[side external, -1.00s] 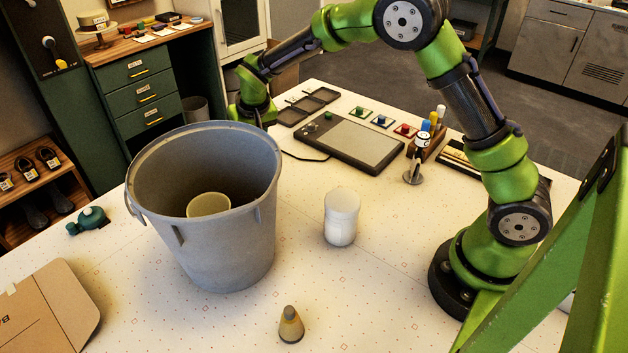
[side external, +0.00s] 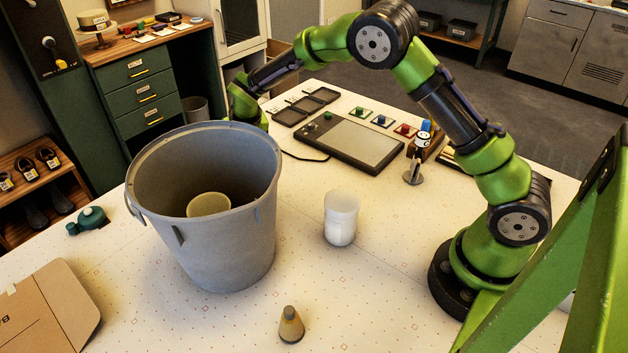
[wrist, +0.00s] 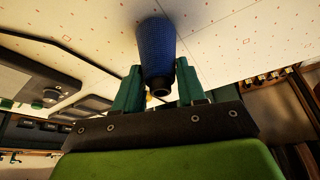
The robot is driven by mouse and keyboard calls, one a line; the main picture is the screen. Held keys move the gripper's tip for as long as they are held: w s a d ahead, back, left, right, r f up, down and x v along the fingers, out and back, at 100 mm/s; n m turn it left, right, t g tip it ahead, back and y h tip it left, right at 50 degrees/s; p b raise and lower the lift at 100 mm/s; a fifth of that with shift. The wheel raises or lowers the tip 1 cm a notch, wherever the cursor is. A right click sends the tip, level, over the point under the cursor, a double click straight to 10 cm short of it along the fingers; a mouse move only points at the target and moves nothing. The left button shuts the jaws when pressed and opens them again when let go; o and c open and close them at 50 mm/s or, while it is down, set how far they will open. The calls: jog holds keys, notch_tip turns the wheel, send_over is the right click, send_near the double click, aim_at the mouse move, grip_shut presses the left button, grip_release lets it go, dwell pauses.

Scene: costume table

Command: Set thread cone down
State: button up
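The blue thread cone (wrist: 156,48) shows in the wrist view with its narrow dark end towards my wrist and its wide end towards the white table top. My gripper (wrist: 160,88) has its two green fingers against both sides of the cone, shut on it. Whether the cone's base touches the table is hard to tell. In the side external view the fingers and the cone are hidden behind the big grey bucket (side external: 225,240); only my wrist shows above its rim.
A pale round container (side external: 209,204) is inside the bucket. A white jar (side external: 341,218) and a small tan cone (side external: 291,325) stand to its right and front. A grey tablet (side external: 352,142) and dark trays (side external: 305,106) lie behind. A teal object (side external: 88,220) is at left.

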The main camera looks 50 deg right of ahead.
jog(key=o, duration=0.4)
jog(key=s+r+y, duration=0.1)
jog(key=s+r, duration=0.3)
jog(key=r, duration=0.5)
jog(key=s+r, duration=0.5)
jog(key=r, duration=0.4)
jog(key=s+t+y, duration=0.1)
jog(key=s, duration=0.7)
jog(key=s+r+t+y, duration=0.1)
jog(key=s, duration=0.7)
jog(key=s+t, duration=0.1)
jog(key=s, duration=0.7)
jog(key=shift+s+d+r+y, duration=0.1)
jog(key=shift+s+r+y, duration=0.15)
jog(key=shift+r+y, duration=0.15)
